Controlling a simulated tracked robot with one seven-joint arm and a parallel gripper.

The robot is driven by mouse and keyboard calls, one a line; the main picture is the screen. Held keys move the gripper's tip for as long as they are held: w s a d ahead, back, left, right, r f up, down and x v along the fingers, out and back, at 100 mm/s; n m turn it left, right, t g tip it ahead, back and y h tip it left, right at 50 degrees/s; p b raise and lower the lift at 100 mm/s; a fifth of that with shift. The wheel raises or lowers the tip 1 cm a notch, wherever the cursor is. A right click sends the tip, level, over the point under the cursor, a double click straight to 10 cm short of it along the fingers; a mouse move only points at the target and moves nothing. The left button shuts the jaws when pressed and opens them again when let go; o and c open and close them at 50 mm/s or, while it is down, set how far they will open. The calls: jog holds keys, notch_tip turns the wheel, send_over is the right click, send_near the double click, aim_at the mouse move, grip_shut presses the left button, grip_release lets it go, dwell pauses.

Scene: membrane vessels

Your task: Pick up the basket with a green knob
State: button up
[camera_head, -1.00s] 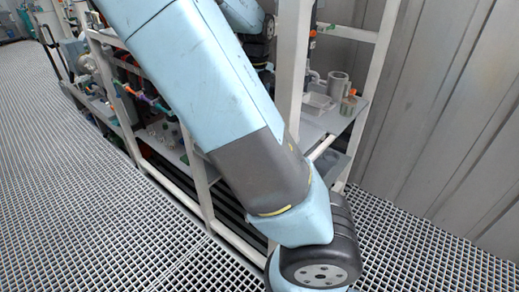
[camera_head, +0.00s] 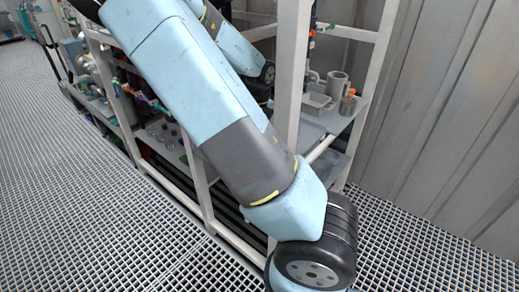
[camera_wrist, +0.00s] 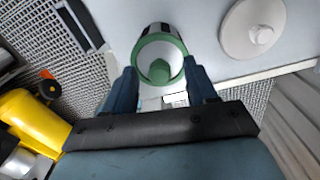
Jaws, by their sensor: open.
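In the wrist view, a round white vessel with a green rim and a green knob (camera_wrist: 160,70) shows at the top middle; it appears to be the basket with the green knob. My gripper (camera_wrist: 160,77) is open, with one dark blue finger on each side of the vessel's near end. Nothing is visibly clamped, and I cannot tell whether either finger touches it. In the head view my arm crosses the middle, and neither my gripper nor the green-knobbed vessel can be made out.
A pale round disc with a knob (camera_wrist: 253,30) lies right of the vessel in the wrist view. A yellow object (camera_wrist: 30,122) shows at left. In the head view, a grey cup (camera_head: 337,83) and a pale tray (camera_head: 318,104) stand on the rack shelf, among white posts (camera_head: 292,70).

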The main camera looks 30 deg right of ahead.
jog(key=shift+f, duration=0.55)
jog(key=shift+c, duration=0.5)
grip_shut()
